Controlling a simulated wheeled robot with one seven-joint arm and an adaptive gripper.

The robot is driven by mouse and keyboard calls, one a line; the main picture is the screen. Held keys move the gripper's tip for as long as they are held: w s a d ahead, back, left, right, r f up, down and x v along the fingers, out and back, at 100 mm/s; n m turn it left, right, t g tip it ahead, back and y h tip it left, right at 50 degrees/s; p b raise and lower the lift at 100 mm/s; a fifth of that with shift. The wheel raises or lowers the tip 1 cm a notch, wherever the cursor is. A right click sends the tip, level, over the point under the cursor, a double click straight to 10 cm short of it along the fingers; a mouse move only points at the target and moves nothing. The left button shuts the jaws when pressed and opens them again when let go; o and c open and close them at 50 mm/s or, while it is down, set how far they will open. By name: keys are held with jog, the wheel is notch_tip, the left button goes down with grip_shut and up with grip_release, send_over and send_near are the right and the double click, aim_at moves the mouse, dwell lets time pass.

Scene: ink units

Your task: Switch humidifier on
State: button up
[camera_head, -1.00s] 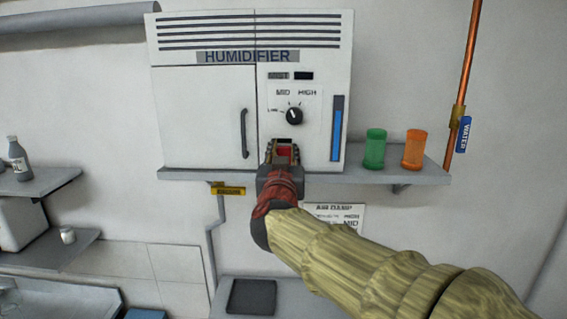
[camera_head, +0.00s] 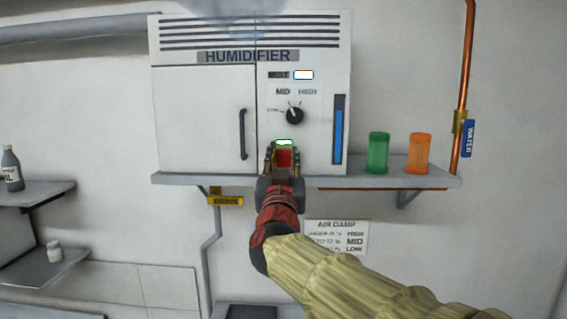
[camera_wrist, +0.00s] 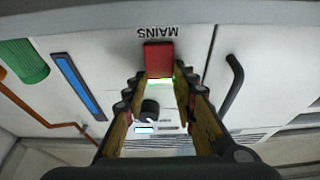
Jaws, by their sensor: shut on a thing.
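The white humidifier (camera_head: 205,115) stands on a wall shelf. Its small display (camera_head: 303,75) is lit white, and a faint haze (camera_head: 245,25) hangs at its top. The black dial (camera_head: 294,115) points towards the upper left; it also shows in the wrist view (camera_wrist: 150,109). The red mains switch (camera_head: 284,159) is low on the front, under the "MAINS" label in the wrist view (camera_wrist: 159,58). A green light (camera_head: 284,142) glows beside it. My gripper (camera_head: 284,153) is shut on the red switch, one finger on each side, partly hiding it.
A green cup (camera_head: 378,153) and an orange cup (camera_head: 420,153) stand on the shelf (camera_head: 350,183) to the right. A copper pipe (camera_head: 466,60) runs down the wall there. A dark door handle (camera_head: 242,134) is left of my gripper. An air damp chart (camera_head: 336,237) hangs below.

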jog(key=o, duration=1.1)
jog(key=v, duration=1.2)
